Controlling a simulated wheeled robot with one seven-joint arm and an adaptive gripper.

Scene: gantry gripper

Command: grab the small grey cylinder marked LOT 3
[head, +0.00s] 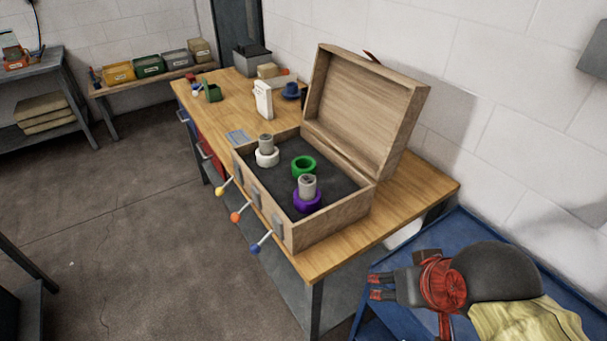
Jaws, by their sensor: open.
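An open wooden box (345,220) with a dark lining stands on the wooden bench. A small grey cylinder (266,142) stands upright in a white ring (266,159) at the box's left side. Another small grey cylinder (307,185) stands upright in a purple ring (307,204) near the front right. A green ring (304,165) between them holds no cylinder. No LOT marking is readable, so I cannot tell which cylinder is LOT 3. My gripper (375,288), with red-padded fingers, is open and empty at the lower right, pointing left, well apart from the box.
The raised lid (368,105) stands at the box's back. Levers with yellow, orange and blue knobs (255,247) stick out in front. A white device (263,99) and a blue item (291,90) stand farther back. A yellow cloth (525,325) lies on a blue surface (465,232) at right.

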